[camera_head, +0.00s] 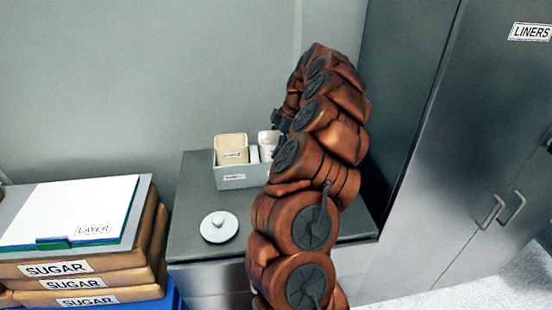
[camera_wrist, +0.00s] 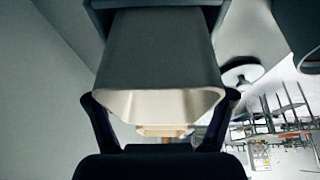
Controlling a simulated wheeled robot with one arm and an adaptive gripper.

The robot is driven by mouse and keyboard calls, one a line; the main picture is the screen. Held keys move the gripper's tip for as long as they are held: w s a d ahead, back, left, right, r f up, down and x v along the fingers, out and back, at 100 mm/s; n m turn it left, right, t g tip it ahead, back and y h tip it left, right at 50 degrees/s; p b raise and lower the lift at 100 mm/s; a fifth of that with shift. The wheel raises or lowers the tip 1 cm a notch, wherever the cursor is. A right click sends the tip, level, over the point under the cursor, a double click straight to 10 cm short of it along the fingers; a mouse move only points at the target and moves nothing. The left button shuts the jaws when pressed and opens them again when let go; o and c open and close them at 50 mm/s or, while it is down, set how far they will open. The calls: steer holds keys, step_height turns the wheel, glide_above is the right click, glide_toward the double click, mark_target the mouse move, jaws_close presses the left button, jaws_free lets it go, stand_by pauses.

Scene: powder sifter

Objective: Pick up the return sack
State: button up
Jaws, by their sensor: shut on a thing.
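My gripper (camera_wrist: 163,108) is shut on a grey, tapered thing (camera_wrist: 160,50) with a pale cream edge, which fills the middle of the wrist view between the two dark fingers. I cannot tell from its shape whether it is the return sack, and no label shows on it. In the head view my gripper's dark parts show only partly behind my arm, just above the right end of a small labelled tray (camera_head: 230,182). A tan, labelled container (camera_head: 232,148) and a white thing (camera_head: 268,140) stand at this tray. No thing marked as the return sack shows.
The tray stands on a grey cabinet top (camera_head: 190,225) with a round white lid (camera_head: 219,226) in front. Stacked sugar sacks (camera_head: 80,283) with a white board (camera_head: 70,212) on top are at left. A tall cabinet (camera_head: 450,180) marked LINERS stands at right.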

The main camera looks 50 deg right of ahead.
steer(key=shift+c, duration=0.7)
